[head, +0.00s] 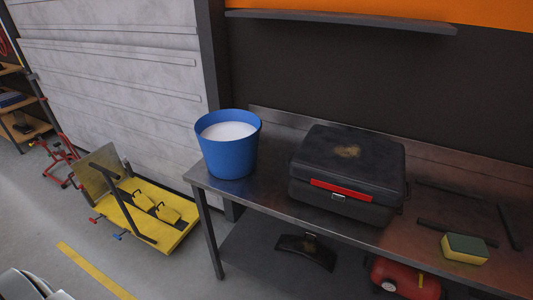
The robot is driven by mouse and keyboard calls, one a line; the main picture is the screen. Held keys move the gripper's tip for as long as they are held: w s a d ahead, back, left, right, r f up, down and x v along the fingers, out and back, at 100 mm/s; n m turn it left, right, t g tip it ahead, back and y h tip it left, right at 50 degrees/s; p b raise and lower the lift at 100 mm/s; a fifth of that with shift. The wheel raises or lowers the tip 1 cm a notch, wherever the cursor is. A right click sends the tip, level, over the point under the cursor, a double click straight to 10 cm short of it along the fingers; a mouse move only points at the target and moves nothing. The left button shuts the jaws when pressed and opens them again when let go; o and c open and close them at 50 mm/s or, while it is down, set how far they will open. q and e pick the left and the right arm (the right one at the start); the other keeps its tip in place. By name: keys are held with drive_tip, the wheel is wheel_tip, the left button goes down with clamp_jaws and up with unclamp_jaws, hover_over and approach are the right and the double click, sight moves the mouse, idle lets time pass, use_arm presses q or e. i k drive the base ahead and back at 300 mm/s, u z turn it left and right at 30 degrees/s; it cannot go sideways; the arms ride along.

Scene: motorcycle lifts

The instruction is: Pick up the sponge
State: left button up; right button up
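The sponge (464,249) is a small block with a dark green top and a yellow lower part. It lies on the metal workbench (268,195) at the right, near the front edge, to the right of a black case. Neither of my grippers can be made out in the head view. A pale, rounded part at the bottom left corner may be mine, but I cannot tell.
A blue bucket (228,148) with white contents stands at the bench's left end. A black case (349,172) with a red handle sits mid-bench. Dark bars (450,190) lie near the sponge. A red tank (405,278) is below. A yellow lift (160,222) stands left.

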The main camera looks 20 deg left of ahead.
sight(462, 248)
drive_tip(key=u, duration=2.2)
drive_tip(key=k, duration=1.4)
drive_tip(key=z, duration=1.8)
